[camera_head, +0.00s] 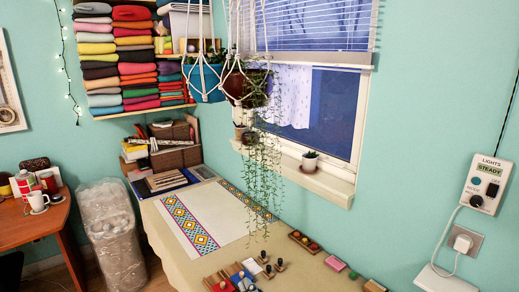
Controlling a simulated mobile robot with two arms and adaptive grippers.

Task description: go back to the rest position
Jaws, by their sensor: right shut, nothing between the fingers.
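Neither of my grippers can be made out in the head view. The work table (288,262) stands below the window, covered in a beige cloth. A white cloth with two colourful patterned bands (190,227) lies flat on it. Several small blocks with dark knobs (245,272) sit at the table's near edge, partly cut off by the frame.
A wooden tray (305,241), a pink-topped block (335,263) and a wall control box (487,184) are on the right. Hanging plants (262,165) trail over the table. A plastic-wrapped bin (112,232) and a desk (35,222) stand left.

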